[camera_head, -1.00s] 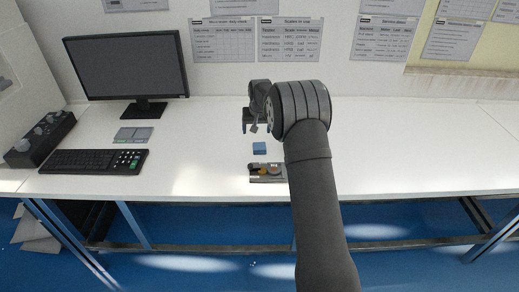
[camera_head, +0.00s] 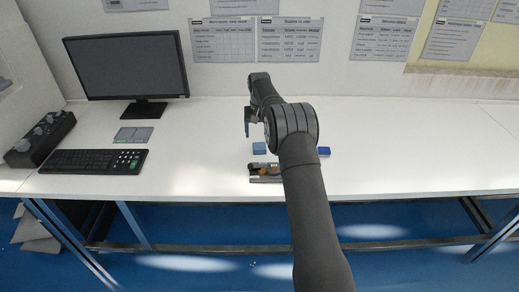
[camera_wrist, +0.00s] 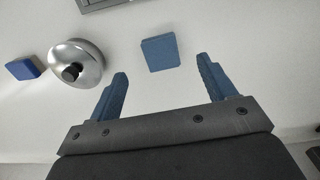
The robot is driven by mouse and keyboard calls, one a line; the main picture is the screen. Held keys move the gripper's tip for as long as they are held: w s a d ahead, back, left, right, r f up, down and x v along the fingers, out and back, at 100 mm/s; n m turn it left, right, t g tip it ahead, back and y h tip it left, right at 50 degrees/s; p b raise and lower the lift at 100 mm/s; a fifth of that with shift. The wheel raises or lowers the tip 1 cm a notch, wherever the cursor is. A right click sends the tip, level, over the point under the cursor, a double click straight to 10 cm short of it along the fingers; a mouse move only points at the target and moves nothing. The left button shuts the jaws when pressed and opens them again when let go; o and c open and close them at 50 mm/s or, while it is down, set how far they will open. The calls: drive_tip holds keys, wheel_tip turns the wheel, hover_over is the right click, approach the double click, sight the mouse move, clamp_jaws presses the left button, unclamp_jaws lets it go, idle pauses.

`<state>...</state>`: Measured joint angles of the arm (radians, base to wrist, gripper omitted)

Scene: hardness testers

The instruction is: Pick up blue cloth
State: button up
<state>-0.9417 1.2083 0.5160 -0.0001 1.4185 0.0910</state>
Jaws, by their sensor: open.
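A flat, light blue square, the blue cloth by its look (camera_head: 259,148), lies on the white table just beyond a small tray. In the wrist view the cloth (camera_wrist: 160,52) lies flat ahead of my fingertips, roughly centred between them. My gripper (camera_head: 248,129) is above the table, a little beyond the cloth and slightly left of it. In the wrist view my gripper (camera_wrist: 162,68) has its two blue fingers wide apart with nothing between them.
A darker blue block (camera_head: 324,151) lies right of my arm; it also shows in the wrist view (camera_wrist: 22,68). A round silver piece with a dark knob (camera_wrist: 76,63) stands between block and cloth. The small tray (camera_head: 252,179) is nearer. A keyboard (camera_head: 95,162) and monitor (camera_head: 125,65) stand left.

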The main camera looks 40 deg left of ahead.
sight(260, 148)
wheel_tip(260, 148, down, 9)
drive_tip(key=shift+w+r, duration=0.1)
drive_tip(key=shift+r, duration=0.1)
drive_tip(key=c, duration=1.1)
drive_tip(key=shift+o, duration=0.2)
drive_tip(key=shift+r, duration=0.1)
drive_tip(key=shift+r, duration=0.5)
drive_tip(key=r, duration=0.1)
drive_tip(key=d+r, duration=0.1)
drive_tip(key=r, duration=0.1)
drive_tip(key=shift+w+r, duration=0.2)
drive_tip(key=shift+r, duration=0.1)
drive_tip(key=w+d+r, duration=0.4)
drive_tip(key=d+r, duration=0.2)
drive_tip(key=d, duration=0.4)
drive_tip(key=shift+r, duration=0.15)
